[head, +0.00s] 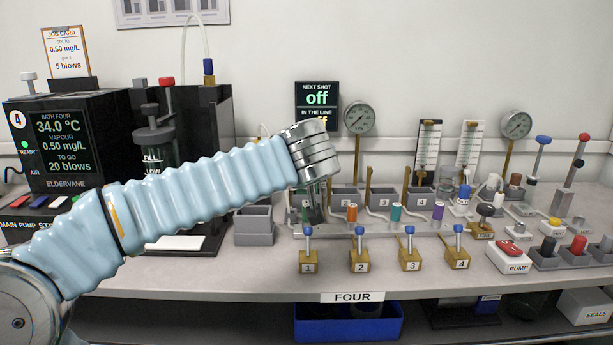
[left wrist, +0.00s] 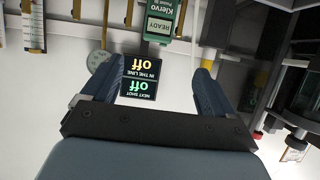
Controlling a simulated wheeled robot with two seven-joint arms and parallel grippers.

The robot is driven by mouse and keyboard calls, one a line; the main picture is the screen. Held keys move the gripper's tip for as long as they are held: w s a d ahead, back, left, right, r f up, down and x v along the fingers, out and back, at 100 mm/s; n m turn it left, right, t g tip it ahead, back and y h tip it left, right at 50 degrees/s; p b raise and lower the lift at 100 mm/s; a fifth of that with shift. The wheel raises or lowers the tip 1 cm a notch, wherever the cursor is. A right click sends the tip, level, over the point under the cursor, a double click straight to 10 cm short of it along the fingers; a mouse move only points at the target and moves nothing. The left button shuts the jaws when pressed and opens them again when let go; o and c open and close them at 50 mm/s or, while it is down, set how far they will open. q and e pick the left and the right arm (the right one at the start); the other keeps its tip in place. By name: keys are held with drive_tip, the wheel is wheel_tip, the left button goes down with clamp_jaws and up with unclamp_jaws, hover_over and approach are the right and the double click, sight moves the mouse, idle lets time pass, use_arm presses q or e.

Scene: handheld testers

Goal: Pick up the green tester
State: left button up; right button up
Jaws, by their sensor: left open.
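The green tester (left wrist: 163,20) shows at the top middle of the left wrist view, which is upside down. Its pale screen reads READY, and its label reads Klervo. My left gripper (left wrist: 160,66) is open and empty, its fingers spread wide with the tester beyond the fingertips, roughly between their lines. In the head view my left gripper (head: 314,206) points down at the left end of the numbered rack. It covers most of that spot, so I cannot make out the tester clearly there.
A display sign (head: 317,95) stands behind the gripper. Blue-topped valves, including valve 1 (head: 307,255), line the bench front. The rack (head: 379,197) continues rightward with small coloured cylinders. A dark machine (head: 72,140) stands left. An empty grey bin (head: 254,226) sits left of the rack.

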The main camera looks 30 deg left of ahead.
use_arm(q)
drive_tip(key=p+x, duration=0.1)
drive_tip(key=x, duration=0.3)
drive_tip(key=r+p+x, duration=0.1)
drive_tip(key=x, duration=0.4)
drive_tip(key=p+x, duration=0.2)
drive_tip(key=x, duration=0.2)
drive_tip(key=shift+w+r, duration=0.1)
drive_tip(key=shift+w, duration=0.5)
drive_tip(key=shift+w+a, duration=0.2)
drive_tip(key=shift+w, duration=0.05)
drive_tip(key=c, duration=1.4)
drive_tip(key=shift+c, duration=0.2)
